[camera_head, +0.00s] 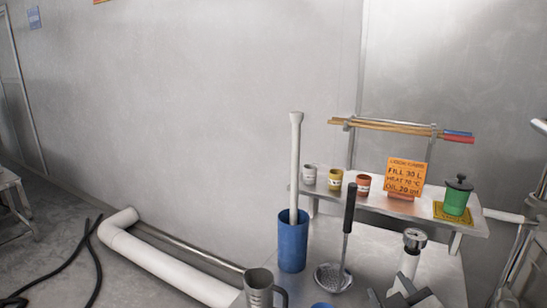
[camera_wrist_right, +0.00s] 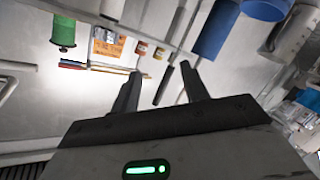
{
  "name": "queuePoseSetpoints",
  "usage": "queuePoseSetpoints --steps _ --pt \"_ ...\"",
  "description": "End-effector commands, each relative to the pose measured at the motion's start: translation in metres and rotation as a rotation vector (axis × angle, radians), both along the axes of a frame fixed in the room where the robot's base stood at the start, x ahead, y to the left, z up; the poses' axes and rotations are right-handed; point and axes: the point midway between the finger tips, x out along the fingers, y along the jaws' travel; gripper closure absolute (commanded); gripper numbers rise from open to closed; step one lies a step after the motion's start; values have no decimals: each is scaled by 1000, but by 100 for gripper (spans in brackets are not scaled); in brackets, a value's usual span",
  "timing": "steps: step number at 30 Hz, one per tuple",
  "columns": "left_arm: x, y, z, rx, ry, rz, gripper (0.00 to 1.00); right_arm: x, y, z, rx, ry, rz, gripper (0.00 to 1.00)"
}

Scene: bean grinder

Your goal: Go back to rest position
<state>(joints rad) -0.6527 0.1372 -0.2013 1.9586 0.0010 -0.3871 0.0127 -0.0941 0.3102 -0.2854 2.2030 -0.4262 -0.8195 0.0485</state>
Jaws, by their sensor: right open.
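My right gripper (camera_head: 398,291) is at the bottom right of the head view, over the front of the metal table (camera_head: 380,255). In the right wrist view its two fingers (camera_wrist_right: 160,88) are spread with nothing between them. A silver cylinder with a dark top (camera_head: 410,255) stands just behind it in the head view; I cannot tell whether they touch. My left gripper is not in view.
A blue container (camera_head: 293,245) holds a tall white rod (camera_head: 295,165). A black-handled strainer (camera_head: 347,225) and a grey mug (camera_head: 259,289) are nearby. A raised shelf (camera_head: 350,196) bears small cups, an orange sign (camera_head: 405,177) and a green jar (camera_head: 456,198).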

Motion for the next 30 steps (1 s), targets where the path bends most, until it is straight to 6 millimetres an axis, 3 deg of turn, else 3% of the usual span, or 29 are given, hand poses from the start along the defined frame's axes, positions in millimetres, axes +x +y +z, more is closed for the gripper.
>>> queuePoseSetpoints --steps 1,3,6,12,21,30 --pt "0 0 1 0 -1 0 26 -26 -5 -31 73 139 -49 55" --pt "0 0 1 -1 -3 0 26 -57 -9 -61 144 297 -100 55" --pt "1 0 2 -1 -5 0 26 -95 -10 -91 214 472 -146 55" --pt "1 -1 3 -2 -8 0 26 -156 -6 -124 302 721 -200 55" --pt "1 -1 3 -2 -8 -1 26 -236 4 -145 394 1022 -241 55" --pt "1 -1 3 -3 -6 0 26 -207 18 -177 429 881 -167 55"
